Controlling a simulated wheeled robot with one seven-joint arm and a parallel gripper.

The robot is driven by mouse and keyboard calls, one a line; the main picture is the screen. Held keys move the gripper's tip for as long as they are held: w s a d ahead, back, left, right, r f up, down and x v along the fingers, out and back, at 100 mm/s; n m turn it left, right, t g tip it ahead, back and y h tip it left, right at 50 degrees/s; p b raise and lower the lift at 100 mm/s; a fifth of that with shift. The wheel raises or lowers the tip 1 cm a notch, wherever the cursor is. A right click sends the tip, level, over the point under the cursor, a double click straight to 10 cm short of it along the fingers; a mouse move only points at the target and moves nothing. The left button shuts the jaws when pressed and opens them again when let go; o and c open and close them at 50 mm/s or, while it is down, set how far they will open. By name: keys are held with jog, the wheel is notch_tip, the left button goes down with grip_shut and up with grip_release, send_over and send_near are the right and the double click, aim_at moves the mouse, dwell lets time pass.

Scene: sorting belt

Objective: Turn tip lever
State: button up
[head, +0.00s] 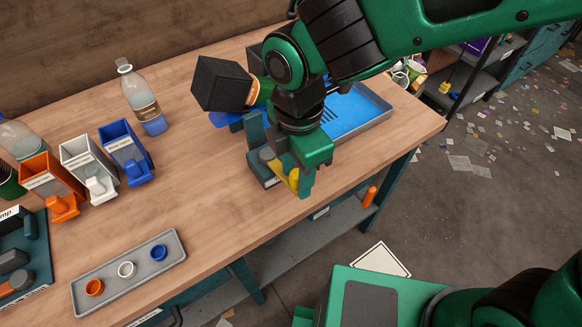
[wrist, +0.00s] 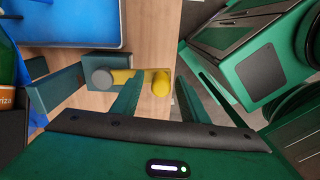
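The tip lever is a yellow bar with a rounded yellow knob (head: 294,179) and a grey round hub (head: 266,154) on a dark teal stand (head: 260,172) near the table's front edge. In the wrist view the yellow knob (wrist: 160,82) is at the right end of the bar, and the grey hub (wrist: 102,78) is at the left. My gripper (head: 297,172) points down at the lever. In the wrist view my gripper (wrist: 158,84) has its two fingers apart, with the knob between their tips. I cannot tell whether either finger touches it. My gripper partly hides the lever in the head view.
A blue-bottomed tray (head: 355,112) lies behind my gripper. A black box-shaped thing (head: 222,83) is left of my arm. Orange, white and blue dispensers (head: 125,145), a bottle (head: 140,95) and a grey tray (head: 130,272) with three small rings stand leftward. Bare table lies between.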

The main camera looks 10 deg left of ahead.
notch_tip(320, 180, up, 11)
jog(key=shift+f, duration=0.1)
dwell(0.5)
dwell(0.3)
jog(key=w+d+m, duration=0.3)
jog(key=d+m, duration=0.2)
jog(key=d, duration=0.4)
jog(key=w+d+f+m+h, duration=0.1)
jog(key=w+d+m, duration=0.3)
jog(key=d, duration=0.5)
jog(key=w+d+m, duration=0.2)
jog(key=d+m, duration=0.4)
jog(key=d, duration=0.2)
jog(key=s+d+f+m, duration=0.2)
jog(key=s+d+m, duration=0.4)
jog(key=d, duration=0.5)
jog(key=s+d+f+m+y, duration=0.1)
jog(key=s+d+f+m, duration=0.1)
jog(key=s+d+m, duration=0.5)
jog(key=d+m, duration=0.3)
jog(key=m, duration=0.1)
jog(key=shift+d+f+m, duration=0.3)
jog(key=shift+d, duration=0.05)
jog(key=shift+s, duration=0.1)
